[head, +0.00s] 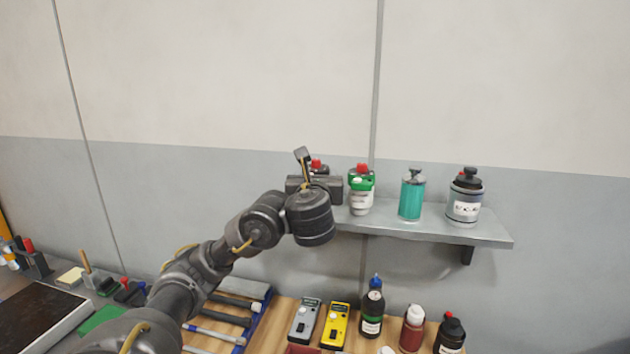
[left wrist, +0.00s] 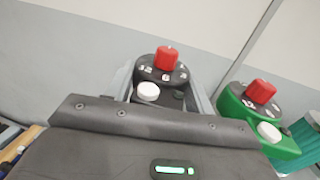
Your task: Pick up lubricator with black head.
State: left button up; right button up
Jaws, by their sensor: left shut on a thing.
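The lubricator with black head (left wrist: 162,75) has a red knob and a white cap on top, seen close in the left wrist view. My left gripper (left wrist: 163,92) is shut on it, with a finger on either side. In the head view my left gripper (head: 316,184) is at the left end of the shelf, and the lubricator's red knob (head: 316,163) shows just above it. Its body is hidden behind my gripper, so I cannot tell whether it touches the shelf. My right gripper is out of view.
On the grey shelf (head: 490,236), a green-headed lubricator (head: 362,184) stands close to the right of my gripper. A teal bottle (head: 411,200) and a grey jar (head: 465,202) stand farther right. Below are a yellow meter (head: 335,325), a grey meter (head: 305,320) and several bottles.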

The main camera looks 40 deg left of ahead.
pick_arm(q)
notch_tip(320, 180, up, 7)
jog(key=shift+r+p, duration=0.15)
jog(key=shift+p, duration=0.6)
jog(key=shift+r, duration=5.3)
